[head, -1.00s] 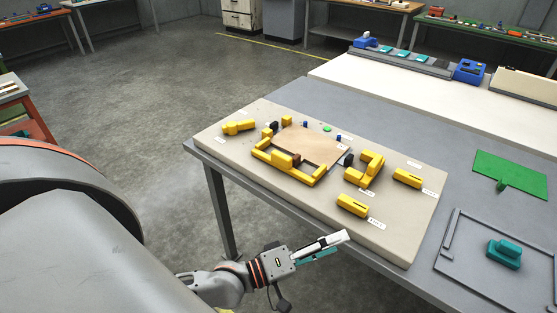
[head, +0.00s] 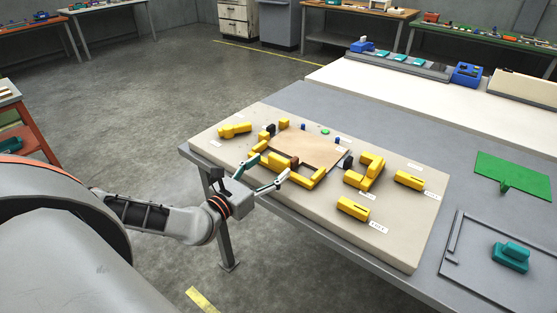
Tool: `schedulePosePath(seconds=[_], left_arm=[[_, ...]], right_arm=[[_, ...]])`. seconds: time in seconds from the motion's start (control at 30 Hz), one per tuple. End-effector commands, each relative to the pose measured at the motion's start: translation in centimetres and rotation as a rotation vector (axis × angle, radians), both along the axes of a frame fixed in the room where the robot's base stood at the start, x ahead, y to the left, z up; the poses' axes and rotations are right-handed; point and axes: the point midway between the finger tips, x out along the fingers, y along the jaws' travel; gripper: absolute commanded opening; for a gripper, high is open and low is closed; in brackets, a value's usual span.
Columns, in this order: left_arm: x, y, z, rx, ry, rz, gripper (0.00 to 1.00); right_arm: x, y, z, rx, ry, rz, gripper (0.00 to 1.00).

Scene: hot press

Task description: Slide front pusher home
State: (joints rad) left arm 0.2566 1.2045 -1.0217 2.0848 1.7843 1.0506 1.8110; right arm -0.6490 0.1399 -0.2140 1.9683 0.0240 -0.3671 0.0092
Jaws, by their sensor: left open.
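The front pusher, which I take to be the yellow bracket-shaped piece (head: 305,180) with a brown block at its middle, lies along the near edge of the tan wooden panel (head: 305,147) on the beige base plate (head: 390,245). A gap shows between part of the pusher and the panel. My left gripper (head: 268,173) is open, its two fingers spread at the pusher's near left side. The fingers hide part of the pusher, and I cannot tell whether they touch it. My right gripper is not in view.
Another yellow bracket (head: 366,172) stands right of the panel, with yellow blocks (head: 353,208) and (head: 410,180) beyond it. A yellow clamp-like piece (head: 235,130) lies at left. A teal block (head: 511,257) sits at far right. The plate's near right corner is clear.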

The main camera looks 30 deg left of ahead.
Motion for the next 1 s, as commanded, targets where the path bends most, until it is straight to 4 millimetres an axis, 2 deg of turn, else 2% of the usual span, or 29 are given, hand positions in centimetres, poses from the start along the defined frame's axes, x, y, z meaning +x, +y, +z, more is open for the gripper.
schedulePosePath(seconds=[0.1, 0.3, 0.67, 0.77, 0.9, 1.0], left_arm=[[2.0, -0.2, 0.2, 0.001, -0.004, 0.001, 0.65], [4.2, -0.4, 0.1, 0.004, -0.002, -0.001, 0.65], [4.8, -0.4, 0.0, 0.003, -0.001, -0.002, 0.65], [4.8, -0.4, 0.0, 0.004, -0.001, -0.002, 0.45], [4.8, -0.4, 0.0, 0.004, -0.001, -0.002, 0.09], [4.7, -0.4, 0.0, 0.004, 0.000, -0.002, 0.09]], right_arm=[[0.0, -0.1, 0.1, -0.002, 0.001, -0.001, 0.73], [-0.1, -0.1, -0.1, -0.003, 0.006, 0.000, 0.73], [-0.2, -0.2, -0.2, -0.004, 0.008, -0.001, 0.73], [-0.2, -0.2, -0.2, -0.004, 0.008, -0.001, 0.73], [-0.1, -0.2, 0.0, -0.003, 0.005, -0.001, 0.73], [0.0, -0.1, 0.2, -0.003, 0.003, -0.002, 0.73]])
